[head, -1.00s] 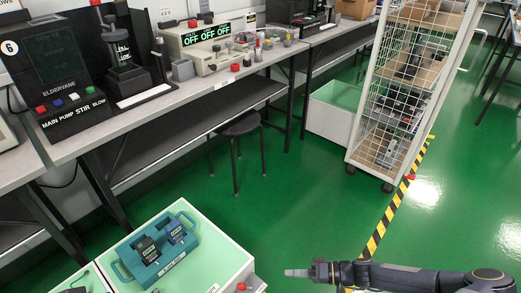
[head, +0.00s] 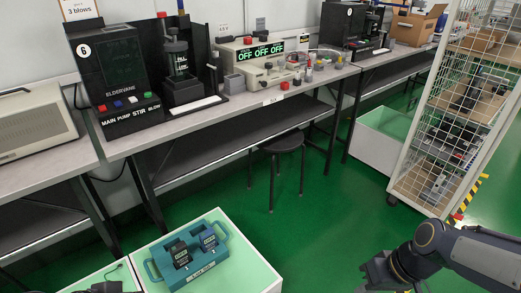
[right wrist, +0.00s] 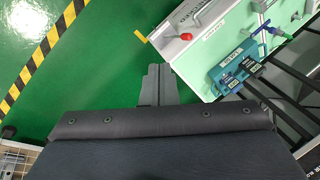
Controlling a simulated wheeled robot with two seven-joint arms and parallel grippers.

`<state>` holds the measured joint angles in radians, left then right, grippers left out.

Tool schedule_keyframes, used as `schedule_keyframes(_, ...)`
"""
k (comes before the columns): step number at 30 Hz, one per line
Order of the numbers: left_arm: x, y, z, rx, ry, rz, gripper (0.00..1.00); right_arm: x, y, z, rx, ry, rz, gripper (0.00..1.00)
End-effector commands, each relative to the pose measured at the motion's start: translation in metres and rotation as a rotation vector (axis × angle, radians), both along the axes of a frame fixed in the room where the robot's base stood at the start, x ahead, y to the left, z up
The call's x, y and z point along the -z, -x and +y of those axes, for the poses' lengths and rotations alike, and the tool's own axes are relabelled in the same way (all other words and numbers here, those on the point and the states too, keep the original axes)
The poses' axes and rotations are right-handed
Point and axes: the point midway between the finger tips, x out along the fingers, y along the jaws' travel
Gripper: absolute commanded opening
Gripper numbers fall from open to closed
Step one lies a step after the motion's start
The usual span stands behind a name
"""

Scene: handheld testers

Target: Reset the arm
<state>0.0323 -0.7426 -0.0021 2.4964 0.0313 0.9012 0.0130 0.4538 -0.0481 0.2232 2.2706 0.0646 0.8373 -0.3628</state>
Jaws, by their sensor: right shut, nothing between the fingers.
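My right arm comes in from the lower right in the head view, bent. Its gripper (head: 378,274) hangs low at the bottom edge, over the green floor. In the right wrist view the gripper's fingers (right wrist: 158,84) are together with nothing between them. They point toward the floor beside the pale cart. Two dark handheld testers (head: 179,253) (head: 208,239) stand in a teal carrier (head: 195,279) on the cart top, to the left of my gripper and apart from it. The carrier also shows in the right wrist view (right wrist: 220,72). My left gripper is in neither view.
The pale green-topped cart (head: 250,262) stands at the bottom left. A bench (head: 220,112) with lab devices runs along the wall, and a dark stool (head: 284,142) stands before it. A wire cage rack (head: 455,120) is at the right. Green floor (head: 325,215) lies open between.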

Motion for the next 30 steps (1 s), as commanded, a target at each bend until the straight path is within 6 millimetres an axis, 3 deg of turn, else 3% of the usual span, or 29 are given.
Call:
schedule_keyframes(1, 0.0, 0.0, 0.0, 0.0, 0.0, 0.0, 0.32, -0.017, 0.008, 0.002, 0.028, 0.029, -0.049, 0.0)
schedule_keyframes(6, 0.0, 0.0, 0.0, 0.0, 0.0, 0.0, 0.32, -0.051, 0.033, 0.009, 0.132, 0.049, -0.159, 0.0)
schedule_keyframes(18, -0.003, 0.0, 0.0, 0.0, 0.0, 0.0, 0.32, -0.083, 0.072, 0.022, 0.28, -0.044, -0.335, 0.0)
schedule_keyframes(19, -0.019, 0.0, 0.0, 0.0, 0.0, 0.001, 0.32, -0.099, 0.071, 0.022, 0.278, -0.04, -0.325, 0.0)
schedule_keyframes(26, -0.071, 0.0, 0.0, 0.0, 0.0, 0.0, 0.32, -0.15, 0.07, 0.021, 0.278, -0.037, -0.321, 0.0)
schedule_keyframes(30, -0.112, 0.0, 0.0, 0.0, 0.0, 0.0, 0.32, -0.192, 0.07, 0.021, 0.277, -0.036, -0.321, 0.0)
